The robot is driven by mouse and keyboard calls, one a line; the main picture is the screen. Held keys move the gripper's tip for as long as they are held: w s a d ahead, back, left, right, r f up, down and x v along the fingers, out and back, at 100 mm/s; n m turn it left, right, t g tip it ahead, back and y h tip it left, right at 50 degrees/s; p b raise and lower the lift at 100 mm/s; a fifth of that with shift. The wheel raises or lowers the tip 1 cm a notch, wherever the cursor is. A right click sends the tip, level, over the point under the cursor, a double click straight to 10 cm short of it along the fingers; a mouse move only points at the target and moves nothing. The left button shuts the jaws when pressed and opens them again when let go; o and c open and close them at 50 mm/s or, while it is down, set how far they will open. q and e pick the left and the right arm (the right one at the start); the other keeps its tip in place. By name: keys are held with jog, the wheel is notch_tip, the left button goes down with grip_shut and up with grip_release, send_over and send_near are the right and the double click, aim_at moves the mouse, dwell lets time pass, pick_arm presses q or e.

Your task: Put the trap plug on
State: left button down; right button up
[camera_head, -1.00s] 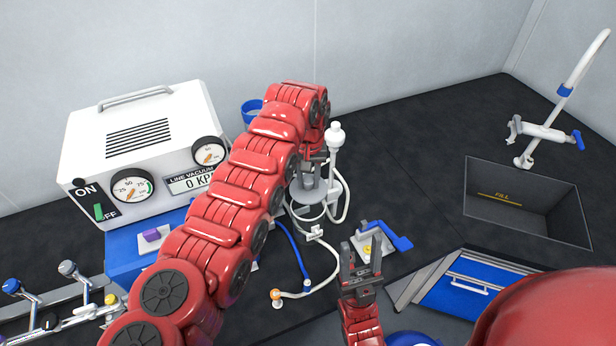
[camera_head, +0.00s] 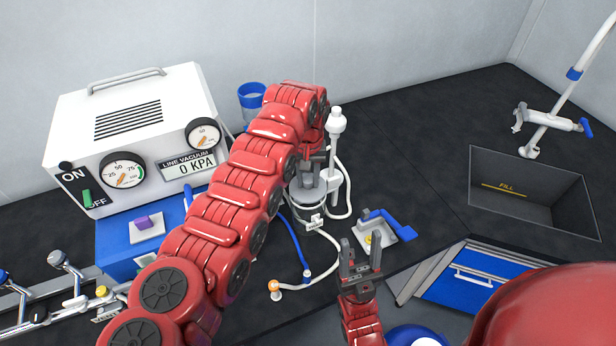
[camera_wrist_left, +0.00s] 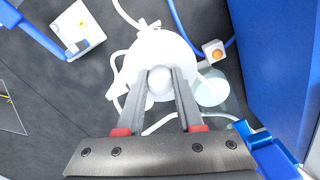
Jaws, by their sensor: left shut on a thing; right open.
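My left gripper (camera_head: 312,160) is shut on the pale knob of the trap plug (camera_head: 304,196), a round disc. In the left wrist view, both fingers (camera_wrist_left: 160,75) grip this knob above the white disc (camera_wrist_left: 178,50). The glass trap jar (camera_head: 312,215) is directly below the plug in the head view. The plug appears at or very close to the jar's mouth; whether it is seated I cannot tell. My left forearm hides part of this area. My right gripper (camera_head: 361,247) is open and empty, in front and to the right of the jar.
A white post (camera_head: 336,150) with a looping hose stands just right of the jar. A blue-handled valve plate (camera_head: 383,232) is further right. A blue hose (camera_head: 293,240) lies in front. The vacuum unit (camera_head: 130,135) is left, and a sunken basin (camera_head: 530,190) is right.

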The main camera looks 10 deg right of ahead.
dwell(0.4)
pick_arm(q)
jog(key=shift+b, duration=0.35)
dwell(0.4)
jog(key=shift+f+b, duration=0.1)
jog(key=shift+b, duration=0.35)
dwell(0.4)
jog(key=shift+b, duration=0.35)
jog(key=shift+f+b, duration=0.55)
jog(key=shift+f, duration=0.4)
